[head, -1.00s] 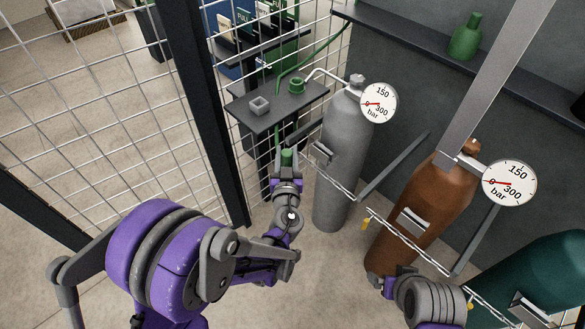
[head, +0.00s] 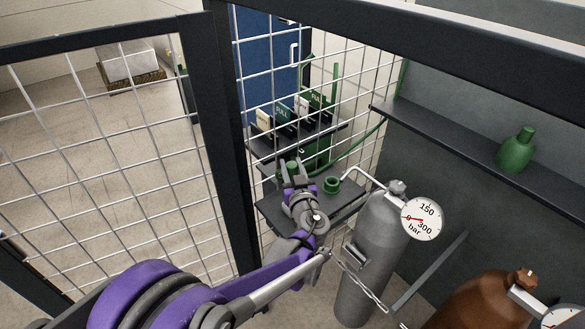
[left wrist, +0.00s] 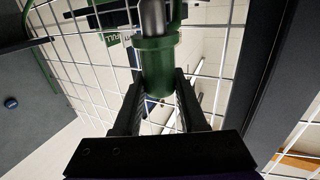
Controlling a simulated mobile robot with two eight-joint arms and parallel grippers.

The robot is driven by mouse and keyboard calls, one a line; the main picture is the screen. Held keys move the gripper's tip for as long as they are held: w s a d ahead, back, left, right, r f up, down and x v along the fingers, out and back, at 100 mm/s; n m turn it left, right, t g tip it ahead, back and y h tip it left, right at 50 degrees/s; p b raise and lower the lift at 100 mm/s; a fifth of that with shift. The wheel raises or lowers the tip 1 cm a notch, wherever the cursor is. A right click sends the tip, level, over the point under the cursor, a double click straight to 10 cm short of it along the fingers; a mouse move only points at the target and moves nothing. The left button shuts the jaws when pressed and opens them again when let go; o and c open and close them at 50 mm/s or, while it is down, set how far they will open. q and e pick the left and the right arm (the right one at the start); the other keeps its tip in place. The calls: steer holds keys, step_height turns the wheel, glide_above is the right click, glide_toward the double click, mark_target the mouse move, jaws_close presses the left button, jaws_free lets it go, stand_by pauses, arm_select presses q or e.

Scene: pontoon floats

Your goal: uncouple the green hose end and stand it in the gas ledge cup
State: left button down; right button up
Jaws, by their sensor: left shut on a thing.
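The green hose end (head: 290,167) is held in my left gripper (head: 292,182), over the left part of the dark ledge (head: 350,207). In the left wrist view the green hose end (left wrist: 158,68) is upright between the two fingers, with a grey metal part above it. A green round cup (head: 332,185) stands on the ledge, to the right of the gripper and apart from it. The ledge's small grey square cup is hidden behind my gripper and wrist. My right gripper is out of view.
A grey cylinder (head: 378,245) with a gauge (head: 421,219) stands right of the ledge, a thin pipe at its top. Wire mesh (head: 345,65) and a dark post (head: 228,150) are close to my left arm. A green bottle (head: 515,150) stands on the right shelf.

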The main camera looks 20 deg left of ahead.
arm_select(q)
steer(key=shift+s+d+r, duration=0.1)
steer(key=shift+s+r, duration=0.05)
steer(key=shift+s, duration=0.1)
steer(key=shift+w, duration=0.1)
step_height(320, 180, down, 2)
steer(key=shift+f+b, duration=0.5)
steer(key=shift+f, duration=0.25)
steer(key=shift+f+b, duration=0.5)
steer(key=shift+f, duration=0.75)
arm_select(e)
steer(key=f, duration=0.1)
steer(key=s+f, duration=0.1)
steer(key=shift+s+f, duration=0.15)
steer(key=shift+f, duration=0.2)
arm_select(q)
steer(key=shift+p, duration=0.4)
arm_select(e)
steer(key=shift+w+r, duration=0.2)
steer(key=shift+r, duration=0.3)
arm_select(q)
steer(key=shift+f+b, duration=0.9)
steer(key=shift+f, duration=1.05)
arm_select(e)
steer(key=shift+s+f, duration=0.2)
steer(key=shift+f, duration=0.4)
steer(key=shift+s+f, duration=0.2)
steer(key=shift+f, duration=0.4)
